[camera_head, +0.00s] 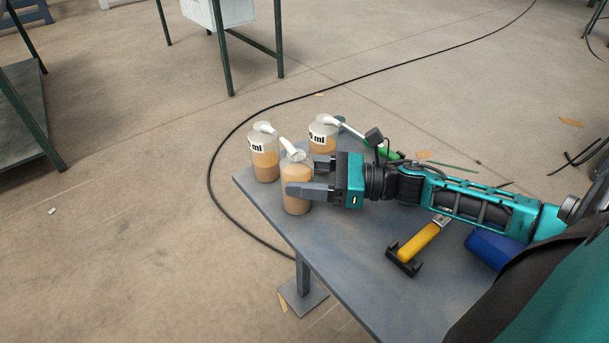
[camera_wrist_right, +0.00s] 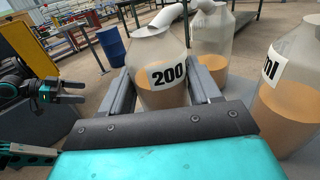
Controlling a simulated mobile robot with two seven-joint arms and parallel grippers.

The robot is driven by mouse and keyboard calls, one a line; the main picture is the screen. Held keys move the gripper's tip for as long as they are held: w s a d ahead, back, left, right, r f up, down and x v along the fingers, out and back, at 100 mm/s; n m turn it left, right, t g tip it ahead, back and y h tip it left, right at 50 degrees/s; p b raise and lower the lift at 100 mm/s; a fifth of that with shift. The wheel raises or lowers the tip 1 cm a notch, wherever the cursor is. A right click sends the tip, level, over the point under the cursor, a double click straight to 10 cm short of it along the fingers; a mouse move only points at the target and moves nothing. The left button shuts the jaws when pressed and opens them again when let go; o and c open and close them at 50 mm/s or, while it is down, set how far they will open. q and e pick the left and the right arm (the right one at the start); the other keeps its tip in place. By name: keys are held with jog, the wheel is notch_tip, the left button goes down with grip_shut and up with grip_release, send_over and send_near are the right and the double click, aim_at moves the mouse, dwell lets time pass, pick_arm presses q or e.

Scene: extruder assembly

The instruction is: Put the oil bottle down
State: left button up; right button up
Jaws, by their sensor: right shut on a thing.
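My right gripper (camera_head: 312,178) is shut on the oil bottle (camera_head: 296,200), a clear bottle with orange-brown oil and a white spout. In the right wrist view the bottle (camera_wrist_right: 165,95) stands between the fingers and shows the label "200". It is roughly upright over the far left corner of the grey table (camera_head: 350,270). I cannot tell whether its base touches the tabletop. My left gripper (camera_wrist_right: 72,92) shows only in the right wrist view, at the left, open and apart from the bottle.
Two similar bottles stand close by, one at the left corner (camera_head: 265,165) and one behind the gripper (camera_head: 323,130). A green-handled tool (camera_head: 380,151), a yellow-handled tool (camera_head: 420,241) and a blue object (camera_head: 493,247) lie on the table. The table's front left is clear.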

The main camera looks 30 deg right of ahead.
jog(key=o, duration=1.4)
jog(key=shift+c, duration=0.2)
pick_arm(q)
jog(key=shift+r, duration=0.1)
jog(key=shift+w+r, duration=0.1)
jog(key=shift+r, duration=0.05)
pick_arm(e)
jog(key=shift+r, duration=0.1)
jog(key=p+v, duration=0.3)
jog(key=v, duration=0.9)
jog(key=shift+s, duration=0.1)
pick_arm(q)
jog(key=shift+s+a+r, duration=0.4)
jog(key=shift+a, duration=0.25)
jog(key=shift+y, duration=0.3)
pick_arm(e)
jog(key=shift+a, duration=0.1)
